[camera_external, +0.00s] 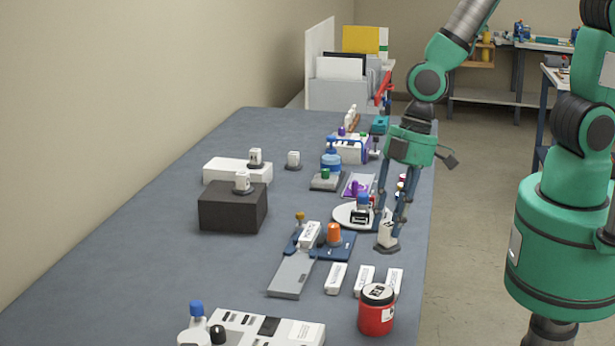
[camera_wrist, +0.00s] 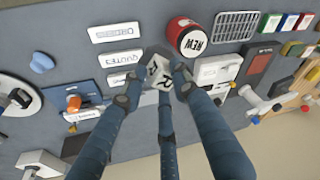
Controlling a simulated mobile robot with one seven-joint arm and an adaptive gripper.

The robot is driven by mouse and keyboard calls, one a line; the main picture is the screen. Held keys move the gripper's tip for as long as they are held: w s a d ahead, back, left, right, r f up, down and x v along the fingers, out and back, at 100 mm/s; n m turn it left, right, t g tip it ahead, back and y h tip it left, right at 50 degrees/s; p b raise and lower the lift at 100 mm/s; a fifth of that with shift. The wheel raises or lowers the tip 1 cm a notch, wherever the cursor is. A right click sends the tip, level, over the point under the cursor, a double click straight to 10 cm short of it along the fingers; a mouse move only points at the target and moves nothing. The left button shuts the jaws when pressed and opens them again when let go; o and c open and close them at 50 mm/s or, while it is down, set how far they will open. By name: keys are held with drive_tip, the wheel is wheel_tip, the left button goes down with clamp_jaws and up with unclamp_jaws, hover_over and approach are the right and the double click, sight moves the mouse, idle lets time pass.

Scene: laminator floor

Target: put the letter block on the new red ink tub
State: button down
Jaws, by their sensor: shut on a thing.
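The letter block (camera_external: 387,233), white on a dark base, is between the fingertips of my gripper (camera_external: 389,220) near the table's right edge. In the wrist view, the block (camera_wrist: 158,72) shows a black letter like R, and the fingers of my gripper (camera_wrist: 156,86) close around it. I cannot tell whether its base touches the table. The new red ink tub (camera_external: 376,316) stands upright nearer the camera, with a dark lid and nothing on top. It also shows in the wrist view (camera_wrist: 183,28), its lid marked NEW, apart from the block.
White labelled bars (camera_external: 336,278) lie between the block and the tub. A white machine (camera_external: 262,328) stands left of the tub. A blue holder with an orange knob (camera_external: 333,234) and a round white plate (camera_external: 345,219) are close to my gripper.

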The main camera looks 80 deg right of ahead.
drive_tip(key=s+n+g, duration=0.1)
drive_tip(key=s+n, duration=0.2)
drive_tip(key=s, duration=0.9)
drive_tip(key=shift+s+d+r+y, duration=0.15)
drive_tip(key=shift+r+y, duration=0.05)
drive_tip(key=shift+y, duration=0.1)
hover_over(378, 288)
drive_tip(key=shift+f+p, duration=0.4)
drive_tip(key=shift+f, duration=0.35)
drive_tip(key=shift+f+b, duration=0.3)
drive_tip(key=shift+f, duration=1.45)
drive_tip(key=shift+f, duration=0.15)
